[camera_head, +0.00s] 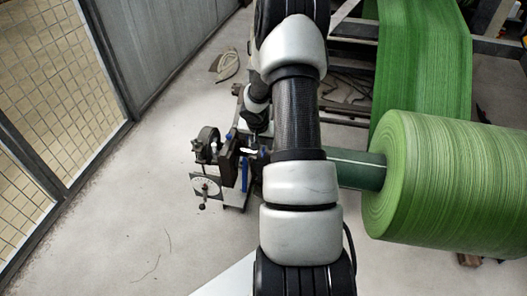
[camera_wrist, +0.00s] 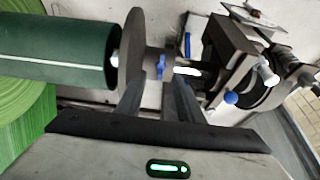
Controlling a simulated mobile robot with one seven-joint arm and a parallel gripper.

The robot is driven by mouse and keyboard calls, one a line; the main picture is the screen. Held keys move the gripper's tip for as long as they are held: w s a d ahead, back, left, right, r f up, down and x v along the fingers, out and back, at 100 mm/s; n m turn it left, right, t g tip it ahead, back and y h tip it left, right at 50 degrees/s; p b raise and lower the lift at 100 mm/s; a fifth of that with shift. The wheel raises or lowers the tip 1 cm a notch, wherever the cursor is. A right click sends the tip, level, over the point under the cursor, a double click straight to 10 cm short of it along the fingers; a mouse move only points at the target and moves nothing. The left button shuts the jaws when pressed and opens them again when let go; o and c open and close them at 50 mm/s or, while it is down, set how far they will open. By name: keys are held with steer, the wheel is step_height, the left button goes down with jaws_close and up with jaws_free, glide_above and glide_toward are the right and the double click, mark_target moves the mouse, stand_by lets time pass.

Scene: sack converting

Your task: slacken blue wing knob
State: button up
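In the wrist view a small blue wing knob (camera_wrist: 161,67) stands upright beside a grey round flange (camera_wrist: 131,55) at the end of the dark green roll core (camera_wrist: 60,50). My gripper (camera_wrist: 154,84) is open, with its two dark fingers apart and pointing towards the knob. The knob appears in the gap just beyond the fingertips; I cannot tell the exact distance. Nothing is held. In the head view my arm covers much of this area, and I cannot make out the fingers or be sure which blue part is the knob.
A blue ball (camera_wrist: 231,98) and a blue bar (camera_wrist: 187,45) are close right of the knob, by a dark bracket block (camera_wrist: 228,45).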

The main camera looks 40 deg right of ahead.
steer(key=shift+b+x, duration=0.3)
steer(key=shift+x, duration=2)
jaws_close()
